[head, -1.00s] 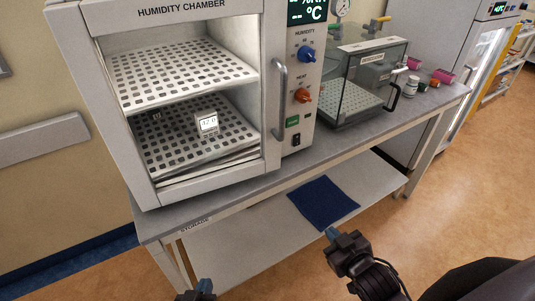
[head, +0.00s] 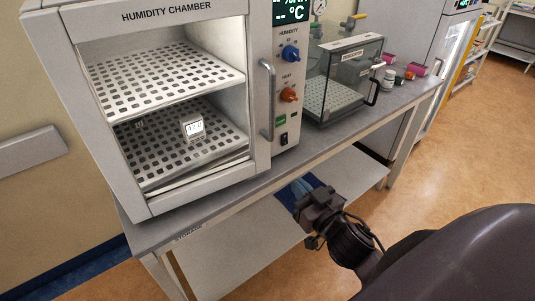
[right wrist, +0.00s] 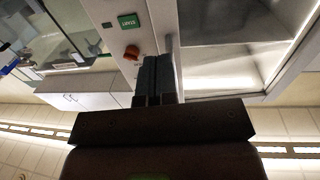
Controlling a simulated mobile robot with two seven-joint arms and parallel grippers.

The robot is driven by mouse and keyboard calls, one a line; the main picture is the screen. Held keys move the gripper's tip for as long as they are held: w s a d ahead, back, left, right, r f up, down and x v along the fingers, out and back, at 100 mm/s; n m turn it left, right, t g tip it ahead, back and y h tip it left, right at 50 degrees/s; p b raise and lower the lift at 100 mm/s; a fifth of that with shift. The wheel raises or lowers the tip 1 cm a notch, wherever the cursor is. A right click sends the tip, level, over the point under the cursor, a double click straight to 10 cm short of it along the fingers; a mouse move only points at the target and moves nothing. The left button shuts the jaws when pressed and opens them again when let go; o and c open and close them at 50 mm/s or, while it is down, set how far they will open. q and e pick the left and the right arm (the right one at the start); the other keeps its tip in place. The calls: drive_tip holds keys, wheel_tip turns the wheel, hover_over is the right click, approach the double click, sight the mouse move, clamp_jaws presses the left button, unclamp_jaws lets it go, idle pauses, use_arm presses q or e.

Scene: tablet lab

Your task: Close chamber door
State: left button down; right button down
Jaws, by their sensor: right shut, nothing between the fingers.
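The humidity chamber (head: 258,40) stands on the bench, its lit interior with perforated shelves in plain view. Its front frame carries a vertical grey handle (head: 267,98) at the right side, beside the control panel. I cannot tell from this angle whether the door is ajar. My right gripper (head: 302,188) is below and in front of the handle, apart from it, shut and empty. In the right wrist view the closed fingers (right wrist: 155,60) point toward the control panel and the chamber's edge. My left gripper is out of view.
A small white display device (head: 193,128) stands on the lower chamber shelf. A clear glass box (head: 340,80) and several small containers stand right of the chamber on the bench (head: 330,133). A dark blue cloth (head: 284,196) lies on the bench's lower shelf, partly hidden by my gripper.

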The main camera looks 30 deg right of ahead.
sight(267, 147)
drive_tip(key=w, duration=0.7)
drive_tip(key=w+p, duration=0.1)
drive_tip(key=w, duration=0.5)
drive_tip(key=shift+w+d, duration=0.2)
drive_tip(key=shift+w, duration=0.2)
drive_tip(key=shift+w+d+p, duration=0.1)
drive_tip(key=shift+w+p, duration=0.25)
drive_tip(key=shift+w, duration=0.1)
drive_tip(key=w+y, duration=0.1)
drive_tip(key=w, duration=0.2)
drive_tip(key=shift+w+d+n, duration=0.15)
drive_tip(key=shift+w+n, duration=0.15)
drive_tip(key=shift+n, duration=0.1)
drive_tip(key=shift+w+r, duration=0.1)
drive_tip(key=shift+r, duration=0.2)
drive_tip(key=shift+d+p, duration=0.1)
drive_tip(key=shift+p, duration=0.2)
